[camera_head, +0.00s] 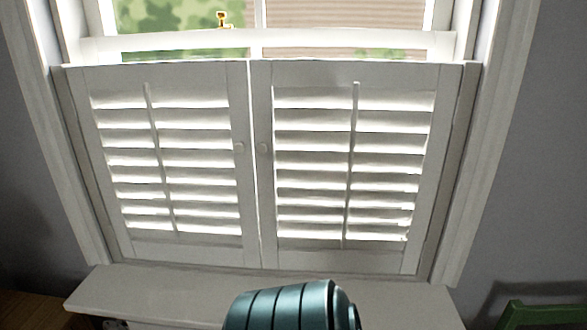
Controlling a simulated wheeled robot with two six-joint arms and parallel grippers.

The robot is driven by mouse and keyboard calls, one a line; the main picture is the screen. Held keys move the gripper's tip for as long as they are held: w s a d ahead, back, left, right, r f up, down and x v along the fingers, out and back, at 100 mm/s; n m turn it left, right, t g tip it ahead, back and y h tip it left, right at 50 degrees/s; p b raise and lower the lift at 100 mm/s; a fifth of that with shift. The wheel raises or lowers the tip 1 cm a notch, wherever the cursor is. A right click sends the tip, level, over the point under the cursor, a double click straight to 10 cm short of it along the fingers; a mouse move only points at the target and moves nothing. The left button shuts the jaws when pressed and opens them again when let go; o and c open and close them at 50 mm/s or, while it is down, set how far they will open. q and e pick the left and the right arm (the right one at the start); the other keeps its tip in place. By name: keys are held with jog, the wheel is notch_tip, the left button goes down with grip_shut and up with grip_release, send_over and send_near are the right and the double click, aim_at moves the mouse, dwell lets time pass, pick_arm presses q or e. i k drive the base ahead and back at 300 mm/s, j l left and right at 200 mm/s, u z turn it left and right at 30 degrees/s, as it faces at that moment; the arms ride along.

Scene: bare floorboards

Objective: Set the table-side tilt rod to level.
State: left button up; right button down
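A white two-panel shutter covers the lower part of the window. The left panel has a thin upright tilt rod (158,155) down the middle of its slats. The right panel has a similar tilt rod (351,160). Slats in both panels, left (205,138) and right (310,142), show bright gaps of light between them; I cannot tell their exact angle. Neither gripper is in view.
A white sill (400,304) juts out below the shutters. A brown wooden surface (30,312) shows at the lower left corner. A green piece of furniture (540,314) shows at the lower right.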

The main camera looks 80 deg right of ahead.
aim_at(355, 99)
jog(key=i+l+z, duration=0.15)
jog(key=z, duration=0.25)
jog(key=i+l+z, duration=0.1)
jog(key=z, duration=0.25)
jog(key=i+z, duration=0.2)
jog(key=z, duration=2.55)
